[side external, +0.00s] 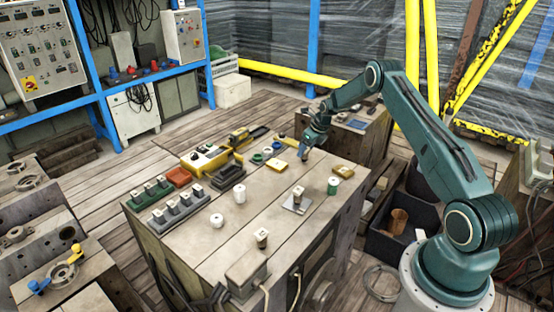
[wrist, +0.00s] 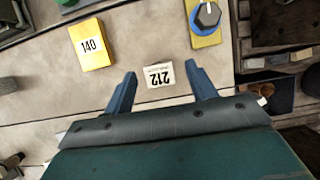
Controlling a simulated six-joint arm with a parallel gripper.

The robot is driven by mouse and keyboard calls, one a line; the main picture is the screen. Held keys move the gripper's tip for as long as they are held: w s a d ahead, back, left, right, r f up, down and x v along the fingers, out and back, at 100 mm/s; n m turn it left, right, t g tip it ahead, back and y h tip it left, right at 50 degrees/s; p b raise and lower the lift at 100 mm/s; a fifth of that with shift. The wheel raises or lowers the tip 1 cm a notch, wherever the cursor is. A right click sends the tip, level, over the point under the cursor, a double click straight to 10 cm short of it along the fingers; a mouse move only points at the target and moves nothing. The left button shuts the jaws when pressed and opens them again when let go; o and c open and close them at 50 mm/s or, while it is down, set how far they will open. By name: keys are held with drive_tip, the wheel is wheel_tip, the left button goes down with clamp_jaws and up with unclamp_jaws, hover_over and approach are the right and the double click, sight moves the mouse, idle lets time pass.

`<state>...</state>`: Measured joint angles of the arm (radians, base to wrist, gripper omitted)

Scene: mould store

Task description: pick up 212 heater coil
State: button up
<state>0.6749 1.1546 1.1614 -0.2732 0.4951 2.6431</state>
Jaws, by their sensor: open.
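A small white tag reading 212 upside down (wrist: 159,75) lies between my fingertips in the wrist view. I cannot tell a separate coil body from it there. My gripper (wrist: 160,70) is open, with one blue finger on each side of the tag and a visible gap to both. In the side external view my gripper (side external: 305,153) points down close above the far right part of the worktop. The heater coil cannot be made out at the fingertips in that view.
A yellow block marked 140 (wrist: 90,44) lies left of my gripper. A yellow plate with a blue and black hexagonal part (wrist: 206,22) is ahead on the right. A green cylinder (side external: 333,186) and white spools (side external: 239,194) stand nearer on the worktop (side external: 205,250).

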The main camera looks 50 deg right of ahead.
drive_tip(key=shift+x, duration=1.8)
drive_tip(key=c, duration=1.1)
drive_tip(key=shift+r, duration=0.2)
wheel_tip(320, 180, up, 20)
drive_tip(key=shift+f, duration=0.1)
